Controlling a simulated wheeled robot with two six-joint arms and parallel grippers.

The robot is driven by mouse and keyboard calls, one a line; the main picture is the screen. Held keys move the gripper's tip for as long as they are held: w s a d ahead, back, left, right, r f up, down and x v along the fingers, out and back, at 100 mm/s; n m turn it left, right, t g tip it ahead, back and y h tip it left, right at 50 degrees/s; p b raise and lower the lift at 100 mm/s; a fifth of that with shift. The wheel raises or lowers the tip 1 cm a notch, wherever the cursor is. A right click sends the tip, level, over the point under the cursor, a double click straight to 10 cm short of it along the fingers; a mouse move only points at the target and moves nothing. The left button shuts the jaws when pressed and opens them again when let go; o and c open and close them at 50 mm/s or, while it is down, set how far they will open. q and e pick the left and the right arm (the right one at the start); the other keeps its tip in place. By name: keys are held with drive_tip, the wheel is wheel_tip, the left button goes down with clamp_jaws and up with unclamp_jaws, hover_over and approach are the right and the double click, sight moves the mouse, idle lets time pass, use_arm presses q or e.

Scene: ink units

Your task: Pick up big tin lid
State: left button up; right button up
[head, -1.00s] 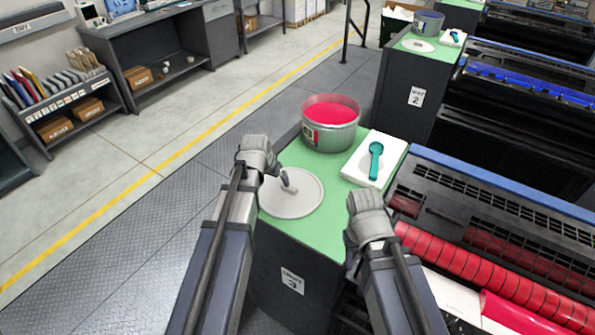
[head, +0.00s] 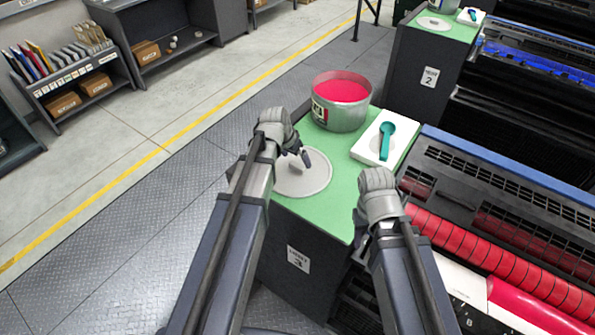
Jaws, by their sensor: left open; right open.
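The big tin lid (head: 316,183) is a flat, light grey disc lying on the green top of the stand, in front of an open tin of red ink (head: 341,112). My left gripper (head: 300,161) is open over the lid's far left part, and its wrist hides some of the lid's left edge. I cannot tell whether its fingertips touch the lid. My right gripper (head: 378,186) is right of the lid, over the stand's right edge. Its fingers are mostly hidden behind its own wrist, and nothing shows in it.
A teal scoop (head: 386,138) lies on a white pad (head: 369,148) right of the tin. A press with red rollers (head: 480,237) borders the stand (head: 330,213) on the right. Another stand (head: 403,65) is behind. Open floor lies to the left.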

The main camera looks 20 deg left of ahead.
sight(297, 165)
use_arm(q)
drive_tip(key=b+x, duration=0.2)
drive_tip(key=x, duration=0.1)
drive_tip(key=b+x, duration=0.2)
drive_tip(key=shift+s+a, duration=0.2)
drive_tip(key=shift+a, duration=0.15)
drive_tip(key=c, duration=1.3)
drive_tip(key=shift+c, duration=0.2)
drive_tip(key=shift+r, duration=0.1)
wheel_tip(297, 165, up, 10)
drive_tip(key=p, duration=1)
wheel_tip(297, 165, down, 8)
drive_tip(key=b, duration=0.7)
drive_tip(key=shift+r, duration=0.4)
